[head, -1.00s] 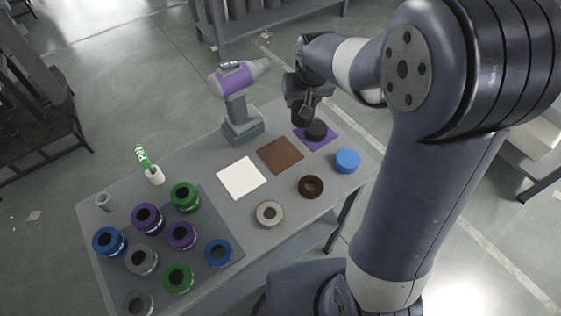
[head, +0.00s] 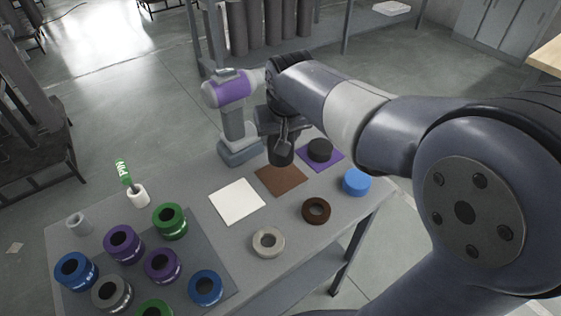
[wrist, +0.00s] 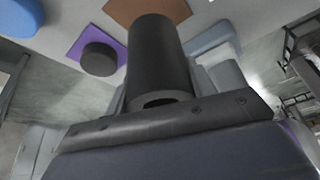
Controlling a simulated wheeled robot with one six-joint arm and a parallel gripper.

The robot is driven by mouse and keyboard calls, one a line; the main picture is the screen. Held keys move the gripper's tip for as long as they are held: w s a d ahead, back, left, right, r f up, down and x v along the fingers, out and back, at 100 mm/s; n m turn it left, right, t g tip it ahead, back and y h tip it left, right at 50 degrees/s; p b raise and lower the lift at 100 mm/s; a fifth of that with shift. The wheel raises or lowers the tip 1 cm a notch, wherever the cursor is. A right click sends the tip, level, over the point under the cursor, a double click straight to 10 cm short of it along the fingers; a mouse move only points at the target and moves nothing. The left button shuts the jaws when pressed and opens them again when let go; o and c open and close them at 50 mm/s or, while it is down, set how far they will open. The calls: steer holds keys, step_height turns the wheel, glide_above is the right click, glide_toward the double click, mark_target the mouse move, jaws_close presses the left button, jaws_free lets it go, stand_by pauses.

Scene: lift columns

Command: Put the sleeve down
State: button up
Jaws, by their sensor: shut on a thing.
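My gripper (head: 281,138) is shut on a dark, tube-like sleeve (head: 281,155), held upright. In the wrist view the sleeve (wrist: 152,55) is a black cylinder with a hole in its near end. The fingers are mostly hidden. In the head view the sleeve appears by the back edge of the brown square (head: 282,178); its exact height above the table is hard to tell. A black round disc (head: 320,150) sits on the purple square (head: 334,161), right of the sleeve. A white square (head: 237,201) lies left of the brown one.
A purple-and-grey tool (head: 230,92) stands on a base (head: 240,152) close to my gripper's left. A blue round piece (head: 356,182), a brown ring (head: 316,211) and a beige ring (head: 268,243) lie in front. Several coloured spools stand on a grey mat (head: 200,248) at left.

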steer(key=shift+f+b, duration=0.35)
steer(key=shift+f, duration=2.5)
steer(key=shift+f, duration=0.1)
steer(key=o, duration=1.1)
steer(key=shift+f, duration=0.1)
steer(key=shift+c, duration=0.2)
steer(key=shift+r, duration=0.3)
steer(key=p+v, duration=0.1)
steer(key=v, duration=1)
steer(key=shift+s+r+p, duration=0.25)
steer(key=shift+r+p, duration=0.05)
steer(key=shift+r, duration=0.05)
steer(key=shift+d, duration=0.1)
